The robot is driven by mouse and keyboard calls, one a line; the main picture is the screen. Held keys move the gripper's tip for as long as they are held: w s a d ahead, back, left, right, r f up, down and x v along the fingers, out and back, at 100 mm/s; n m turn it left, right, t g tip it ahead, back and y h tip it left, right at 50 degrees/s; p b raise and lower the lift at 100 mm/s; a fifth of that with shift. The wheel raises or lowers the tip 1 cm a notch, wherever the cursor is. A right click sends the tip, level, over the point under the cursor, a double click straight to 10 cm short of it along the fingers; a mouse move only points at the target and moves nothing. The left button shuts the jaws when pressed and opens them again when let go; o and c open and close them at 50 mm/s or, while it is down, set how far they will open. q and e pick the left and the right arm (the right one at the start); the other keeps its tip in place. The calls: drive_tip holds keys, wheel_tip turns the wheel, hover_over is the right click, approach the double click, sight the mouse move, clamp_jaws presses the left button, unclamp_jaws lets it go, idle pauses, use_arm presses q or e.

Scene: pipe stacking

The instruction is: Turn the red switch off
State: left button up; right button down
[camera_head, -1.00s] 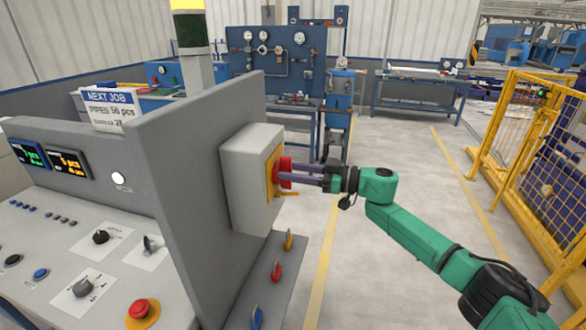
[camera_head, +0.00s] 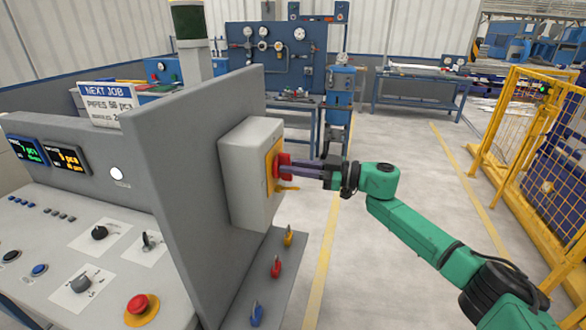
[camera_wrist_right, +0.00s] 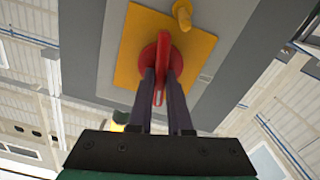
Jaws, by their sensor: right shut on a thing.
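The red switch (camera_head: 282,165) is a rotary handle on a yellow plate (camera_head: 270,190), fixed to the side of a light grey box (camera_head: 242,180). The box is mounted on the upright grey panel of the console. My right gripper (camera_head: 293,168) reaches in from the right and is shut on the red switch handle. In the right wrist view the red switch (camera_wrist_right: 164,50) has its handle between the two dark fingers of the right gripper (camera_wrist_right: 162,85). My left gripper does not show.
Small yellow, red and blue levers (camera_head: 276,267) stand on the ledge below the box. The console (camera_head: 60,240) carries knobs and a red push button (camera_head: 137,304). A yellow fence (camera_head: 530,140) stands at the right. Open floor lies between.

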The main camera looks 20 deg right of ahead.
drive_tip(key=n+b, duration=0.1)
drive_tip(key=n, duration=0.2)
drive_tip(key=shift+s+f+n+b, duration=0.1)
drive_tip(key=shift+f+n+b, duration=0.05)
drive_tip(key=shift+n+b, duration=0.25)
drive_tip(key=shift+s+a+f+n+b, duration=0.1)
drive_tip(key=shift+n+b, duration=1.15)
drive_tip(key=shift+n, duration=0.65)
drive_tip(key=shift+a+f+n+b, duration=0.1)
drive_tip(key=shift+n+b, duration=1.15)
drive_tip(key=shift+n, duration=0.65)
drive_tip(key=shift+s+f+n+b, duration=0.1)
drive_tip(key=shift+n+b, duration=1.15)
drive_tip(key=shift+n, duration=0.65)
drive_tip(key=c, duration=0.8)
unclamp_jaws()
drive_tip(key=shift+c, duration=0.2)
drive_tip(key=shift+d, duration=0.1)
